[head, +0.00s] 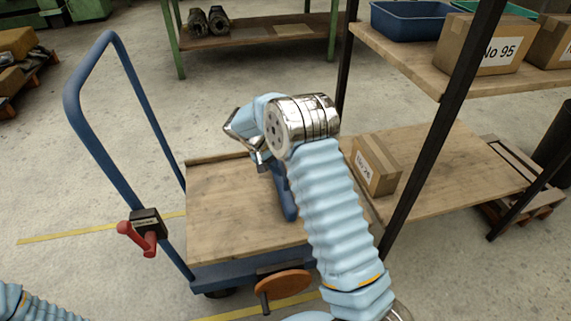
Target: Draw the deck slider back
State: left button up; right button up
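A cart with a wooden deck (235,205) and a blue frame stands in front of me. A dark blue bar (288,200), which looks like the deck slider, lies on the deck and is partly hidden behind my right arm. My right arm reaches up over the deck. Its gripper (260,158) is at the bar's far end, and its fingers are mostly hidden by the wrist, so I cannot tell whether they touch or grip the bar. Only a bit of my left arm shows at the bottom left; its gripper is out of view.
A black box with a red lever (140,236) sits on the cart's blue push handle (88,140). An orange-brown crank disc (282,284) is at the cart's front edge. A shelf rack with a black post (440,130) and a carton (376,166) stands close on the right.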

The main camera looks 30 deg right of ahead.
jog(key=shift+d, duration=0.1)
jog(key=shift+r, duration=0.25)
jog(key=p+v, duration=0.6)
jog(key=v, duration=0.9)
jog(key=shift+a+p, duration=0.3)
jog(key=shift+p, duration=0.05)
dwell(0.3)
jog(key=shift+r, duration=0.1)
jog(key=shift+s+d, duration=0.1)
